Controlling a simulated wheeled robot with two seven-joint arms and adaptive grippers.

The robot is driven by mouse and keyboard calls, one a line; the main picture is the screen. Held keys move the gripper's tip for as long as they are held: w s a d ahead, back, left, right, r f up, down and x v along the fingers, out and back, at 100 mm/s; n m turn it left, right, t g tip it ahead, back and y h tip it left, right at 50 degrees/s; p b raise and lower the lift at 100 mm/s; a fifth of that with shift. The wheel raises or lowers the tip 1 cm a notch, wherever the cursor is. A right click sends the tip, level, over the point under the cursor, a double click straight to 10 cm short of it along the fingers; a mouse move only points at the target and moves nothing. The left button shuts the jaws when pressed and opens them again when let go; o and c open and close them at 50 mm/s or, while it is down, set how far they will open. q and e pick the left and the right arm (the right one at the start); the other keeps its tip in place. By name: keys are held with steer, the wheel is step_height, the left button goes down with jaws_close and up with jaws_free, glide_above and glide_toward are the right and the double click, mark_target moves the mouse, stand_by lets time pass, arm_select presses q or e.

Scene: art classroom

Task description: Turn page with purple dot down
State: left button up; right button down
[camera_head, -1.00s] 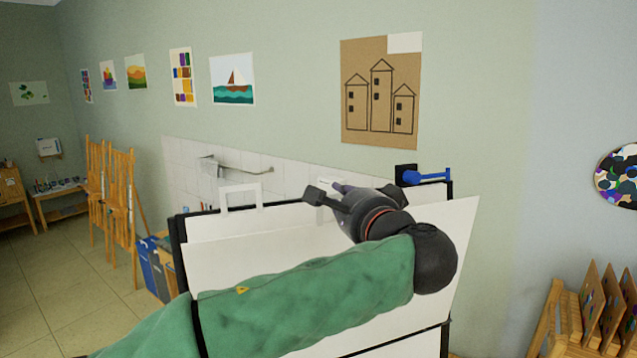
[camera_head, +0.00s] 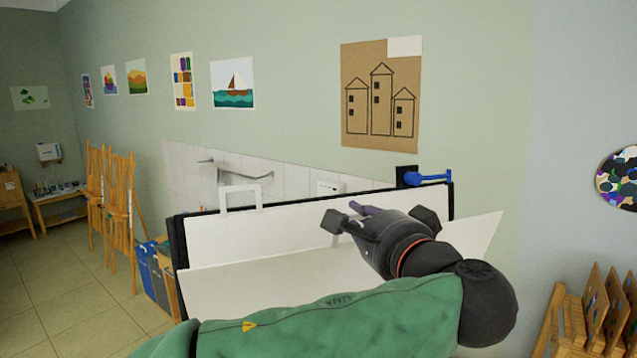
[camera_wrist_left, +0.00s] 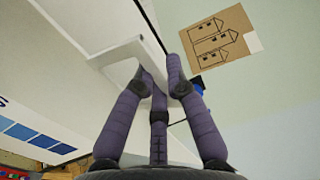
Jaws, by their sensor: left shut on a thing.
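A large white page (camera_head: 235,285) on a black-framed flip chart stands out toward me from the chart, its free edge sloping across the picture. A white sheet (camera_head: 290,230) shows behind it, upright against the black frame (camera_head: 179,245). My left gripper (camera_head: 372,218) is at the page's upper edge, right of centre, shut on the page. In the left wrist view, its purple fingers (camera_wrist_left: 160,80) are closed together beside a white sheet edge (camera_wrist_left: 118,52). No purple dot is visible. My green-sleeved left arm hides the lower page. My right gripper is not in view.
Wooden easels (camera_head: 118,195) and bins (camera_head: 155,270) stand left; a wooden rack (camera_head: 590,315) is at lower right.

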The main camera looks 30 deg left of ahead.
arm_select(q)
steer(key=shift+s+r, duration=0.25)
steer(key=shift+r, duration=0.1)
steer(key=s+d+f+b, duration=0.2)
steer(key=s+d+f, duration=0.1)
steer(key=s+d, duration=0.2)
steer(key=shift+s+d, duration=0.15)
steer(key=shift+d, duration=0.75)
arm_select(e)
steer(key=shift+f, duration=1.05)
arm_select(q)
steer(key=shift+f, duration=0.15)
